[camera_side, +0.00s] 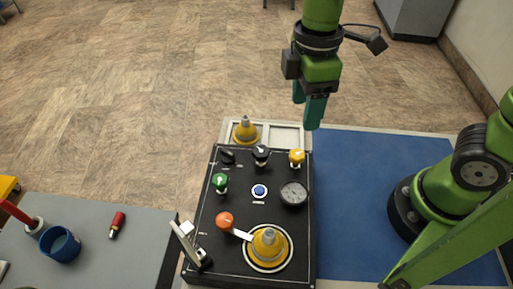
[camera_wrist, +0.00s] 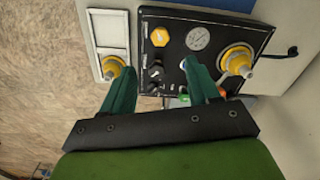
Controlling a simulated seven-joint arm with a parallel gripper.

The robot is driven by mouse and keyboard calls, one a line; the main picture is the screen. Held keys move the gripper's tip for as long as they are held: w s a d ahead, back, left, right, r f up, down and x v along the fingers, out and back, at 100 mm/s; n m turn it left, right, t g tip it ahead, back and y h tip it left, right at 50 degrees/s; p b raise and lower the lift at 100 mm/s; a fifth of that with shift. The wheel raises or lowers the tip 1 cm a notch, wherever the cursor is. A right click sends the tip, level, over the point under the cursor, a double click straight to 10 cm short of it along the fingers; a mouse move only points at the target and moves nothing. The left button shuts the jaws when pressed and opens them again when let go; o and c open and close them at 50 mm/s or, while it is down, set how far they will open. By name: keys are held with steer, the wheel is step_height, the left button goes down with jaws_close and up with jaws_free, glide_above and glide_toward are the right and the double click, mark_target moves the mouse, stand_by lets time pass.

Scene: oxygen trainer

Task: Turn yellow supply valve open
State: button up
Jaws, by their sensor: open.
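The yellow supply valve knob (camera_side: 297,156) sits at the top right corner of the black panel (camera_side: 225,257). It also shows in the wrist view as a yellow knob (camera_wrist: 160,37) ahead of my fingers, near the panel's left end. My gripper (camera_side: 309,112) hangs above and beyond the panel's far edge, fingers pointing down. In the wrist view my two teal fingers (camera_wrist: 158,75) are spread apart with nothing between them. The knob is apart from both fingers. The green knob (camera_side: 220,182) and black knob (camera_side: 261,154) are on the same panel.
A gauge (camera_side: 293,193), an orange knob (camera_side: 225,220) and a yellow cone fitting (camera_side: 268,246) stand on the panel. Another yellow cone (camera_side: 246,130) stands in the pale tray (camera_side: 229,133) behind it. A blue cup (camera_side: 60,245) is at left. The blue mat (camera_side: 360,200) has free room.

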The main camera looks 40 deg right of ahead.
steer(key=shift+r, duration=2.35)
steer(key=s+d+f+m+t+y, duration=0.1)
steer(key=s+d+m+t+y, duration=0.1)
steer(key=d+m+t, duration=0.5)
steer(key=d+m, duration=0.6)
steer(key=m, duration=0.3)
steer(key=shift+s+d+f, duration=0.15)
steer(key=shift+f, duration=0.05)
